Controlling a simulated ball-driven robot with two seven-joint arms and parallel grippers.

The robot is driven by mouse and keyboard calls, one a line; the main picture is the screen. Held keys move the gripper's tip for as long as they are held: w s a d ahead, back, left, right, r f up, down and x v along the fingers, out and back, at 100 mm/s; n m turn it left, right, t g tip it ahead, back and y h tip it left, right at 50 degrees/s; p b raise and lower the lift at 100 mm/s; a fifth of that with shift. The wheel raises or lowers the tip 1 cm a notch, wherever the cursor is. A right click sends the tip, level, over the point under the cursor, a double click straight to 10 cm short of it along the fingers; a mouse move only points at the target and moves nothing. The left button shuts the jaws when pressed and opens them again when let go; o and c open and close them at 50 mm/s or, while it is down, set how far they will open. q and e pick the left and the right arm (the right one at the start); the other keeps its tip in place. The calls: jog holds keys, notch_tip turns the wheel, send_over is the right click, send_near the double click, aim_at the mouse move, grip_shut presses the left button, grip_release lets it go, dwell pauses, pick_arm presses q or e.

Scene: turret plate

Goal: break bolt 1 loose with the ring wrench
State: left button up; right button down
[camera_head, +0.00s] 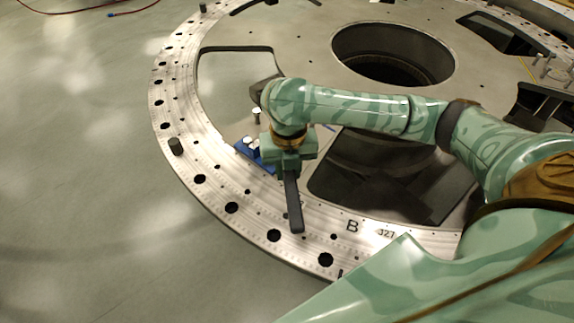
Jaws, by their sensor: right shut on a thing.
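My right gripper (289,172) reaches down over the near left part of the turret plate (218,193). It is shut on a dark bar-shaped tool, which I take to be the ring wrench (293,205). The wrench's visible end points toward the plate's near rim, over the drilled ring. Its other end is hidden by the gripper. I cannot tell whether the wrench sits on a bolt, and no bolt can be picked out as bolt 1. A dark bolt-like stud (176,146) stands on the rim to the left, apart from the wrench. My left gripper is out of view.
A blue tray (246,152) with small shiny pieces lies just left of my right gripper. The plate has a large round opening (392,54) and several cut-outs. Another dark stud (203,8) stands at the far rim.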

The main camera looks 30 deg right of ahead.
aim_at(288, 179)
jog(key=n, duration=0.2)
jog(key=shift+w+d+r+n, duration=0.1)
jog(key=shift+w+r+n, duration=0.05)
jog(key=shift+w+n, duration=0.15)
notch_tip(288, 179, down, 5)
jog(key=b, duration=0.6)
jog(key=shift+r, duration=0.2)
jog(key=shift+f, duration=0.4)
jog(key=shift+s+p, duration=0.2)
jog(key=shift+p, duration=1.1)
jog(key=shift+f+p, duration=0.55)
jog(key=shift+f, duration=0.1)
dwell(1.0)
jog(key=shift+d, duration=0.15)
dwell(0.4)
jog(key=shift+d+n, duration=0.35)
jog(key=shift+n, duration=0.15)
